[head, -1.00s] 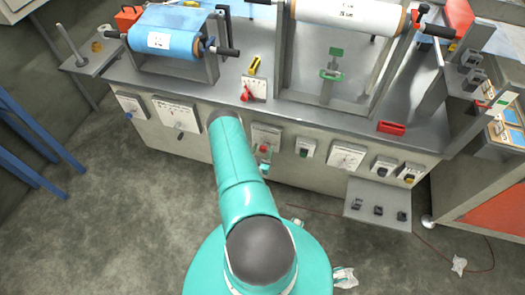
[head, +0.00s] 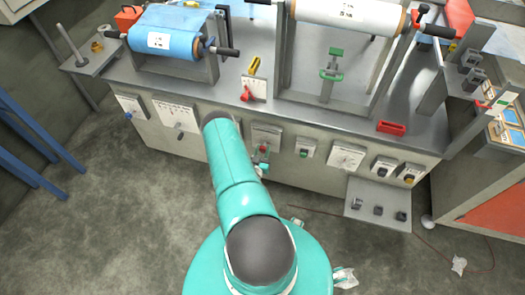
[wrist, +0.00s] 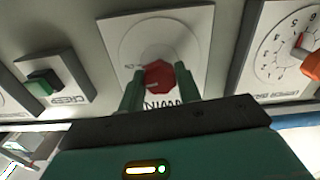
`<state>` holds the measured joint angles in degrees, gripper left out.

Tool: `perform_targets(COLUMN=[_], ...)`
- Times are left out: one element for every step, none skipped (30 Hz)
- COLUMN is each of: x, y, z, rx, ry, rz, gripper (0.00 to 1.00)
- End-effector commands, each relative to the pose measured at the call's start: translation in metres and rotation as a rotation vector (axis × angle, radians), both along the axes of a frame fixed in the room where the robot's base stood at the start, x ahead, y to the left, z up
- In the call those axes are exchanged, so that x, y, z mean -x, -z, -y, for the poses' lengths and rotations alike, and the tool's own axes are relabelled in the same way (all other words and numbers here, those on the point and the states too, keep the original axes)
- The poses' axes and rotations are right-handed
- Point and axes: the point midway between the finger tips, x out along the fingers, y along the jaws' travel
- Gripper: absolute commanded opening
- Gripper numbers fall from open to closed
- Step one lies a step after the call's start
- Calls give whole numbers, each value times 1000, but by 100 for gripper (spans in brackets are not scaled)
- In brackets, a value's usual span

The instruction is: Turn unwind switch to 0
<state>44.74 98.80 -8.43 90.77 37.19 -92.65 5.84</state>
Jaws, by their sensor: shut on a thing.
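The unwind switch is a red knob (wrist: 158,76) on a pale square plate (wrist: 188,24) in the wrist view, where lettering appears upside down and partly hidden by my gripper. A faint pale mark on the knob points left in that view. The two green fingers of my gripper (wrist: 160,84) stand on either side of the knob and are shut on it. In the head view the plate (head: 266,130) is on the machine's front panel, with my gripper (head: 263,158) at the knob, small and partly hidden by my arm.
A green switch (wrist: 44,82) and a numbered dial with a red knob (wrist: 309,57) flank the plate in the wrist view. In the head view, more switches line the panel, including a dial (head: 346,157). A low shelf (head: 362,189) juts out at right. Floor in front is mostly clear.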

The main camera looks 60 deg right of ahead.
Motion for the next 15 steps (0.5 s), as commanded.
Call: perform_targets(x=[-1,-1,-1,-1,-1,-2,-2,-1,-2,-2,-2,-2,-1,-2,-2], y=[0,0,1,1,1,0,0,0,0,0,0,1,1,1,1], z=[-1,-1,-1,-1,-1,-2,-1,-1,-2,-1,-2,-2,-2,-2,-2], rx=[5,8,13,16,20,27,31,35,41,46,50,55,60,66,71], ry=[-4,-4,-3,-5,-4,-4,-5,-4,-5,-4,-4,-5,-4,-5,-4], rz=[-32,-52,-83,-106,-131,-166,-193,-220,-257,-285,-314,-353,-380,-409,-446], gripper=[11,11,11,11,11,11,11,11,11,11,11,11,11,11,11])
